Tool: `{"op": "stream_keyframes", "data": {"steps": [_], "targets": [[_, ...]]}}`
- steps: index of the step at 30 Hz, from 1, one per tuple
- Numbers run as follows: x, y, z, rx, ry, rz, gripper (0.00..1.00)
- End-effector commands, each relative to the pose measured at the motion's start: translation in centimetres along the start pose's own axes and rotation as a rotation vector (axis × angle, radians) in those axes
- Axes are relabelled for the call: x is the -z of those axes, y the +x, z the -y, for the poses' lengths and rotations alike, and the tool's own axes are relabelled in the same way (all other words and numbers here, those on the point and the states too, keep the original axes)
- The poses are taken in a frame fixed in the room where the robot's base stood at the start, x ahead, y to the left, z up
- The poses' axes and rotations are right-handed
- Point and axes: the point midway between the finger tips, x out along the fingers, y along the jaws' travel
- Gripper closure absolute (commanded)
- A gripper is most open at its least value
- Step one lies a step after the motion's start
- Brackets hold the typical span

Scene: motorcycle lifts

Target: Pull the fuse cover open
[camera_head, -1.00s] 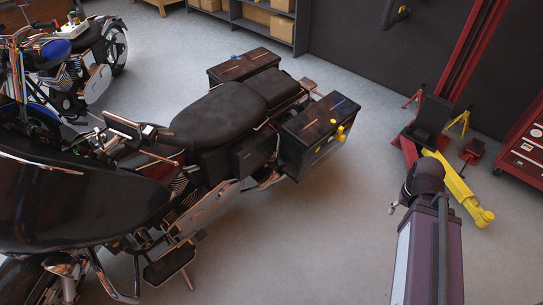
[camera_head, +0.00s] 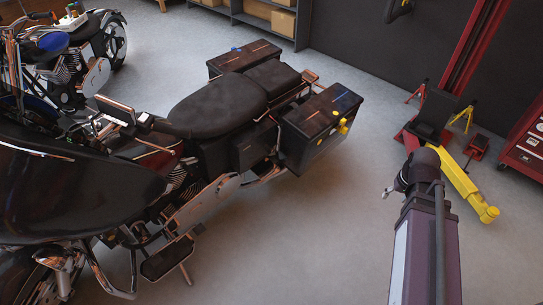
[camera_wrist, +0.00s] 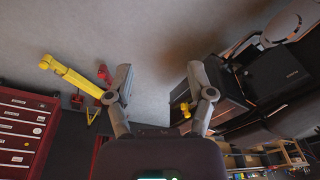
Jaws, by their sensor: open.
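The black motorcycle (camera_head: 210,110) stands in the middle of the head view. A dark box-like side cover (camera_head: 250,148) sits below its seat and looks closed; I cannot tell for sure that it is the fuse cover. In the wrist view a black side panel with small pale lettering (camera_wrist: 276,75) shows at right, beyond the right finger. My gripper (camera_wrist: 160,76) is open and empty, its fingers apart over grey floor, touching nothing visible. The gripper itself is outside the head view.
A black saddlebag (camera_head: 318,125) with yellow latches juts out behind the seat. A yellow floor jack (camera_head: 470,185), red stands and a red tool cabinet (camera_head: 523,150) are at right. Another motorcycle (camera_head: 75,60) stands back left. The floor between motorcycle and jack is clear.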

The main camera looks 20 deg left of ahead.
Motion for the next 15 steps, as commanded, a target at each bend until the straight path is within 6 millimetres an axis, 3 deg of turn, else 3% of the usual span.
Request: {"op": "stream_keyframes", "data": {"steps": [1,15], "targets": [[1.1,2.2,0.5,0.009,-0.035,-0.021,0.3],[9.2,11.7,6.4,0.075,-0.363,-0.246,0.3]]}}
